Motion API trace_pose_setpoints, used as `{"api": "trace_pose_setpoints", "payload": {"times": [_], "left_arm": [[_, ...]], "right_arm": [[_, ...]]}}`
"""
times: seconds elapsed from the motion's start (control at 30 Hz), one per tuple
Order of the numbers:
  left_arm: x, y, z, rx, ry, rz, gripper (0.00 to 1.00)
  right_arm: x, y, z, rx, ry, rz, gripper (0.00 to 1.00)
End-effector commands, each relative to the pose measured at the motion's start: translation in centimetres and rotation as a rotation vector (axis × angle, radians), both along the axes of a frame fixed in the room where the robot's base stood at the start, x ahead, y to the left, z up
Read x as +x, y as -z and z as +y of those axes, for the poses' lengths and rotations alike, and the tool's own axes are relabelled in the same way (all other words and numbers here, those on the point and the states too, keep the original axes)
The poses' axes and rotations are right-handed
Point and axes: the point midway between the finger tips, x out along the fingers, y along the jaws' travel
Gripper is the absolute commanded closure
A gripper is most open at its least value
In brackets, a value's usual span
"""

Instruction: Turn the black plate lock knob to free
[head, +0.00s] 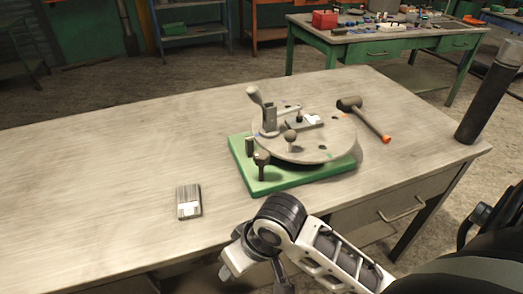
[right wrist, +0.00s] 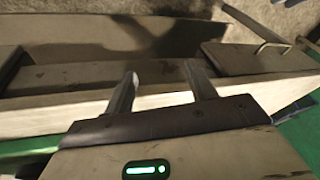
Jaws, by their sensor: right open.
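A round grey plate (head: 318,150) sits on a green base (head: 285,183) on the workbench. A dark knob (head: 261,158) stands on a short post at the base's front left corner, and looks like the plate lock knob. Its turned position is too small to read. My right arm reaches in below the base in the head view. My right gripper shows in the right wrist view (right wrist: 163,86), open and empty, its fingers apart near the bench's front edge. The knob cannot be made out there.
A lever clamp (head: 268,115) stands on the plate's left side. A mallet (head: 365,117) lies behind right, and a dark cylinder (head: 489,93) stands at the right edge. A small grey block (head: 189,201) lies front left. The left bench top is clear.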

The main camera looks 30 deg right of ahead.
Motion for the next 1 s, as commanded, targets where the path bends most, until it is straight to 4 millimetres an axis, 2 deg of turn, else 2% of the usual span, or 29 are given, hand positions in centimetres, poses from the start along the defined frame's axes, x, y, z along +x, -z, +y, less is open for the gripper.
{"api": "trace_pose_setpoints", "payload": {"times": [0.03, 0.13, 0.27, 0.37, 0.5, 0.7, 0.8, 0.9, 1.0], "left_arm": [[0.0, 0.0, 0.0, 0.000, 0.000, -0.001, 0.64], [0.0, 0.0, 0.0, 0.000, 0.000, -0.001, 0.64], [0.0, 0.0, 0.0, 0.000, 0.000, -0.001, 0.64], [0.0, 0.0, 0.0, 0.000, 0.000, 0.000, 0.64], [0.0, 0.0, 0.0, 0.000, 0.000, 0.000, 0.64], [0.0, 0.1, 0.0, 0.001, 0.001, 0.002, 0.64], [0.0, 0.1, 0.0, 0.001, 0.001, 0.002, 0.64], [0.0, 0.1, 0.0, 0.001, 0.001, 0.002, 0.64], [0.0, 0.1, 0.0, 0.001, 0.001, 0.002, 0.64]], "right_arm": [[1.6, -0.7, 0.3, 0.004, 0.003, 0.008, 0.44], [4.4, -1.9, 0.6, 0.011, 0.041, 0.061, 0.44], [8.5, -4.7, -0.8, -0.022, 0.160, 0.145, 0.44], [11.4, -7.8, -3.3, -0.063, 0.315, 0.209, 0.44], [14.6, -13.7, -7.9, -0.101, 0.598, 0.279, 0.44], [16.2, -21.6, -13.3, -0.077, 0.960, 0.345, 0.44], [16.3, -23.9, -14.8, -0.055, 1.066, 0.367, 0.44], [16.2, -24.9, -15.4, -0.043, 1.118, 0.381, 0.44], [16.1, -24.6, -15.5, -0.039, 1.132, 0.387, 0.44]]}}
